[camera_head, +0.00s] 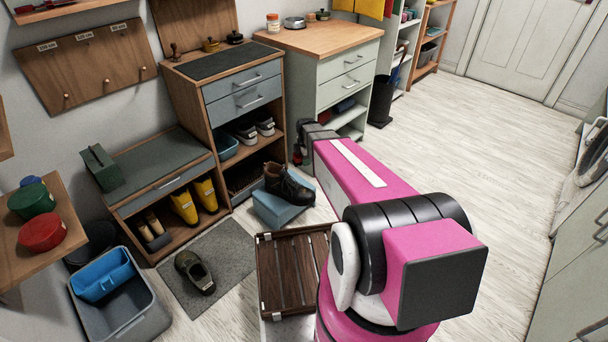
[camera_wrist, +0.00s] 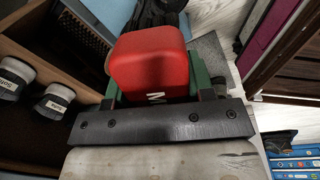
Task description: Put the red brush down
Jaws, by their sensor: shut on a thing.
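The red brush (camera_wrist: 150,60) is held between the green fingers of my gripper (camera_wrist: 152,92) in the wrist view. It is a rounded red block with a white letter M on its near face. Its underside and any bristles are hidden. In the head view a small bit of red shows at my gripper (camera_head: 299,156), which hangs low in front of the cabinets, just behind the dark boot. Most of the gripper there is hidden or too small to tell. I cannot tell whether the brush touches anything below it.
A dark boot (camera_head: 287,187) stands on a blue-grey stand (camera_head: 274,212). Open shelves with shoes (camera_head: 265,127) are at the left of the gripper. A slatted wooden tray (camera_head: 264,277) lies nearer. A black bin (camera_head: 381,102) stands right of the cabinets; the floor to the right is clear.

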